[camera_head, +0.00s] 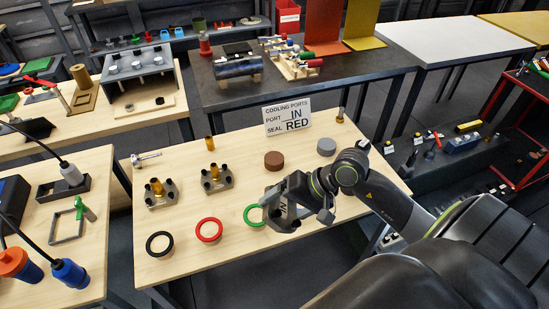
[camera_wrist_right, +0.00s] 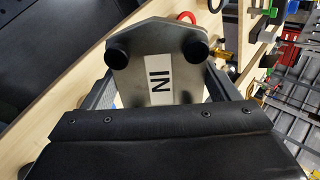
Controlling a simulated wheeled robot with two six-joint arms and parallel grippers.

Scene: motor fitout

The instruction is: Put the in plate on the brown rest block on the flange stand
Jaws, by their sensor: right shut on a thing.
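My right gripper (camera_head: 285,208) is shut on the in plate (camera_head: 275,217), above the front part of the pale wooden table. My left gripper is out of view.
A grey round block (camera_head: 326,146) stands right of the brown one. A sign (camera_head: 287,117) reads port IN, seal RED. Two metal plates with brass fittings (camera_head: 160,192) (camera_head: 216,179) stand left. Black (camera_head: 160,244), red (camera_head: 209,230) and green (camera_head: 252,215) rings line the front.

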